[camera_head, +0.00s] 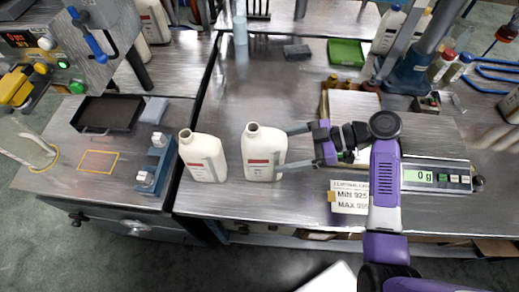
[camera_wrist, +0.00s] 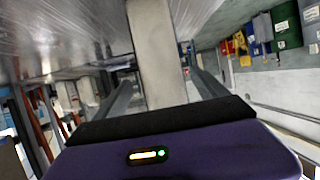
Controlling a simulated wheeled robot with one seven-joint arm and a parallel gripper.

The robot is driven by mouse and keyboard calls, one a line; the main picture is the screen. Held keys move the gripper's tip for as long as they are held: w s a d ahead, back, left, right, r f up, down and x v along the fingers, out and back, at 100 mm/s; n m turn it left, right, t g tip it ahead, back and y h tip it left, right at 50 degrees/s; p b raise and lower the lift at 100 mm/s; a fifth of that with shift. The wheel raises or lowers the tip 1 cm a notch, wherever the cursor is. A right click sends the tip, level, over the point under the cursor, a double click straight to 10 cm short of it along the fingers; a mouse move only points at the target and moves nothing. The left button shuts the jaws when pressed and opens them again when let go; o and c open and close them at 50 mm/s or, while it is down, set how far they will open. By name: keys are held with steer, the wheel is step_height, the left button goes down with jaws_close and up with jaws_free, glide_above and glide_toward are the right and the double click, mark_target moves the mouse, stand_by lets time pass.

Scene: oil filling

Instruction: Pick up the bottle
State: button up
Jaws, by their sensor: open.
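Two white bottles with open necks and red labels stand upright near the front edge of the metal table. The right bottle (camera_head: 264,152) is beside my gripper (camera_head: 283,150), which reaches in from the right. My gripper is open, with its fingertips at the bottle's right side. In the wrist view a white bottle (camera_wrist: 158,50) lies between the two open fingers (camera_wrist: 160,85), with gaps visible on both sides. The left bottle (camera_head: 203,157) stands a short way to the left, apart from my gripper. How far the fingers reach around the right bottle is hard to tell.
A scale (camera_head: 436,176) reading 0 g is at the right, with a MIN/MAX sign (camera_head: 350,197) in front. A blue holder (camera_head: 156,165) and a black tray (camera_head: 106,114) lie left. A green tray (camera_head: 346,53) sits behind. The table behind the bottles is mostly clear.

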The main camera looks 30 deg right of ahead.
mark_target(264, 155)
steer(key=shift+p+x, duration=1.1)
steer(key=shift+x, duration=1.95)
steer(key=shift+s+a, duration=0.1)
steer(key=shift+s, duration=0.05)
steer(key=c, duration=1.5)
steer(key=shift+o, duration=0.2)
step_height(264, 155, up, 20)
steer(key=shift+b, duration=1)
